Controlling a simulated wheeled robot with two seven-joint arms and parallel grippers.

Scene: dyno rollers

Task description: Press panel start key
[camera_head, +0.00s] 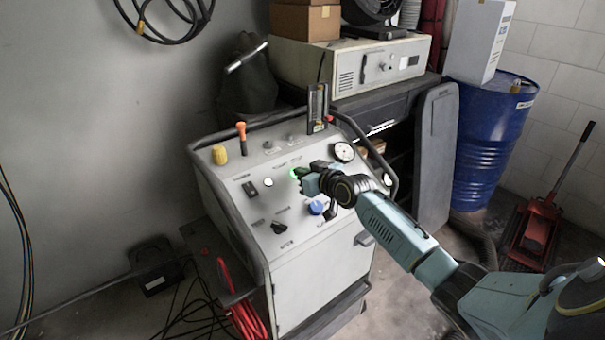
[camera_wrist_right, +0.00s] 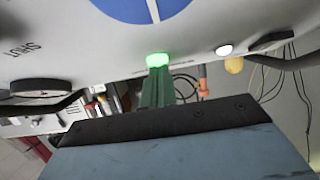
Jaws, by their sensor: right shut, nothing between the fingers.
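The control panel (camera_head: 262,205) is the sloped top of a white machine in the middle of the head view. A green lit key (camera_head: 293,174) shows on it, partly covered by my right gripper (camera_head: 301,173). In the right wrist view the green key (camera_wrist_right: 158,60) glows brightly above the tip of my right gripper (camera_wrist_right: 157,72). The shut fingers point at the key and their tip meets its edge in the picture. I cannot tell if they press it or only touch it. My left gripper is not in view.
Near the key are a white round button (camera_head: 268,182), a blue knob (camera_head: 316,207), a black knob (camera_head: 279,227) and a gauge (camera_head: 343,152). A yellow knob (camera_head: 220,155) and dark rail border the panel. A blue drum (camera_head: 485,145) stands to the right.

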